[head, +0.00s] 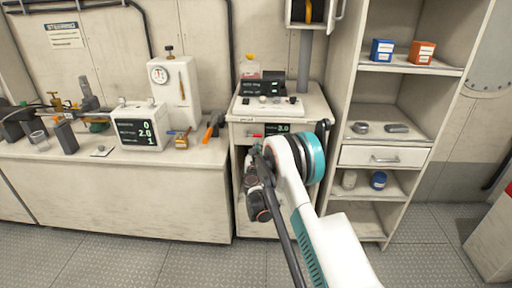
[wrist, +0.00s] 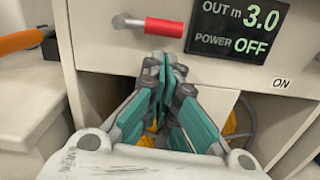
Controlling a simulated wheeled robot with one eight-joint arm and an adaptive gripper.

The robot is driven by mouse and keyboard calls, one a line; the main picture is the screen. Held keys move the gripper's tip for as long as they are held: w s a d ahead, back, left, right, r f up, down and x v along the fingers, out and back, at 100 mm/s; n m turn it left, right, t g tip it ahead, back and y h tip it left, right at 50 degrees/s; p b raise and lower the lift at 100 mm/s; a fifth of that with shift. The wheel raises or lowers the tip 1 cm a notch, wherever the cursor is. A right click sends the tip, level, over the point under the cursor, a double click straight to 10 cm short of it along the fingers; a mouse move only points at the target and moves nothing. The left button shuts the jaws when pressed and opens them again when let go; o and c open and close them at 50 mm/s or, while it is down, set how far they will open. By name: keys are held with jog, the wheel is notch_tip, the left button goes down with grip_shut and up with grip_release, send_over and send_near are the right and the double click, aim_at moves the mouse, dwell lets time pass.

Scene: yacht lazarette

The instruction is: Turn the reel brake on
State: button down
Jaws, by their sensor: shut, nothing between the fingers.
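A lever with a red grip (wrist: 165,27) is on the pale cabinet front, its metal pivot at the left end and the grip pointing right. I take it for the reel brake. A display (wrist: 238,30) beside it reads "OUT m 3.0" and "POWER OFF", and an "ON" label (wrist: 281,84) sits lower right. My gripper (wrist: 166,62) is shut and empty, its fingertips just below the red grip, apart from it in the picture. In the head view my gripper (head: 258,158) is in front of the cabinet (head: 236,160), and the display (head: 277,128) shows above it.
Below the lever the cabinet is open, with something yellow (wrist: 231,122) and a hose partly hidden behind my fingers. An orange handle (wrist: 20,41) juts in at the left from the counter. Shelves (head: 390,155) stand to the right. The floor in front is clear.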

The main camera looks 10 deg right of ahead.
jog(key=f+p+v, duration=0.2)
jog(key=p+v, duration=0.1)
jog(key=v, duration=0.7)
jog(key=a+r+n+y, duration=0.3)
jog(key=r+n, duration=0.3)
jog(key=r, duration=0.4)
jog(key=a+r+n+y, duration=0.25)
jog(key=r+n, duration=0.35)
jog(key=r, duration=0.4)
jog(key=s+a+r+n+g+y, duration=0.2)
jog(key=s+a+r+n+y, duration=0.25)
jog(key=s+r+n, duration=0.55)
jog(key=s+r+n+g, duration=0.35)
jog(key=s+n, duration=0.65)
jog(key=s, duration=0.5)
jog(key=s+d+f+n+g+h, duration=0.1)
jog(key=s+d+f+n, duration=0.1)
jog(key=s, duration=0.6)
jog(key=s+d+f+n+g+h, duration=0.1)
jog(key=s+d+f+n+g, duration=0.1)
jog(key=s, duration=0.6)
jog(key=s+d+f+n+g+h, duration=0.2)
jog(key=s+d+f+n, duration=0.1)
jog(key=s, duration=0.5)
jog(key=shift+f+n, duration=0.7)
jog(key=shift+n, duration=0.2)
